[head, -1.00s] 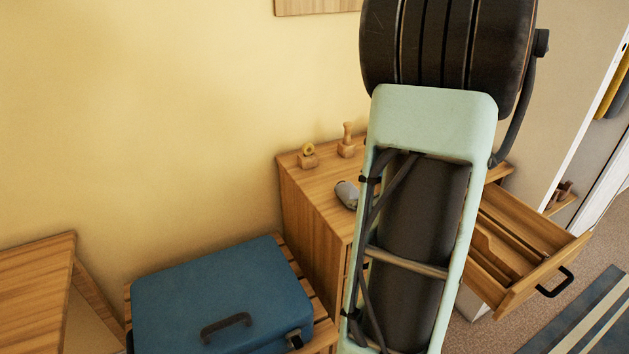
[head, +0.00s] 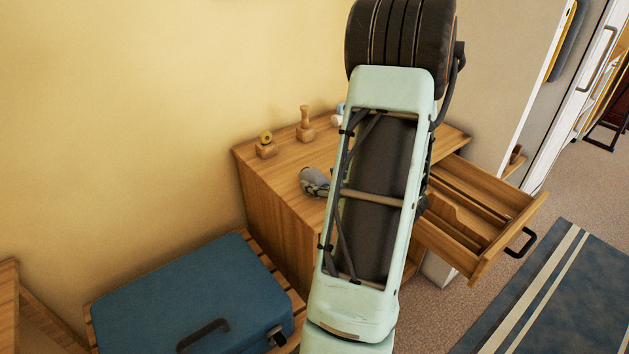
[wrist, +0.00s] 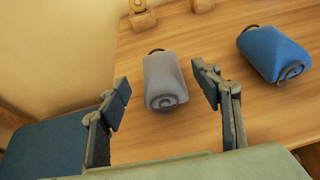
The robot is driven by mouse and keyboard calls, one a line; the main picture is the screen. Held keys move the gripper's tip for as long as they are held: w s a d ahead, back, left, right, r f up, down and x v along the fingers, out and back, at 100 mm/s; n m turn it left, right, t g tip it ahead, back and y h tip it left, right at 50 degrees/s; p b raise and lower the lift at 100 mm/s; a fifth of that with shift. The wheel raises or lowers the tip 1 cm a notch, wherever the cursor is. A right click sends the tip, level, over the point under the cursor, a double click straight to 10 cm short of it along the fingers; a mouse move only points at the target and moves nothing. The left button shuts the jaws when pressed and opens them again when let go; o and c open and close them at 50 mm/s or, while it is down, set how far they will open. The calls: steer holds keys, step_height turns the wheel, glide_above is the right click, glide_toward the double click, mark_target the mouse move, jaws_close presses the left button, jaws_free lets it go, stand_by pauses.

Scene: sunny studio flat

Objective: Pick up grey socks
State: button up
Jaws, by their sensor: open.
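The grey socks (wrist: 163,80) are a rolled bundle lying on the wooden dresser top (wrist: 185,128). In the wrist view they sit between and beyond the fingertips of my gripper (wrist: 164,93), which is open and empty. In the head view the grey socks (head: 315,182) show at the left of my arm, partly covered by it. My gripper's fingers are hidden in the head view. A blue rolled bundle (wrist: 272,53) lies on the dresser to the right of the grey one.
Small wooden pieces (head: 266,146) stand at the back of the dresser. An open drawer (head: 490,225) with dividers juts out at the right. A blue suitcase (head: 190,290) lies on a slatted bench at the left. A striped rug (head: 560,290) lies on the floor.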

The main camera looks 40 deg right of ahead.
mark_target(313, 176)
steer(key=x, duration=0.5)
steer(key=shift+w+f, duration=0.1)
steer(key=shift+f, duration=0.05)
steer(key=shift+c, duration=0.2)
steer(key=c, duration=1)
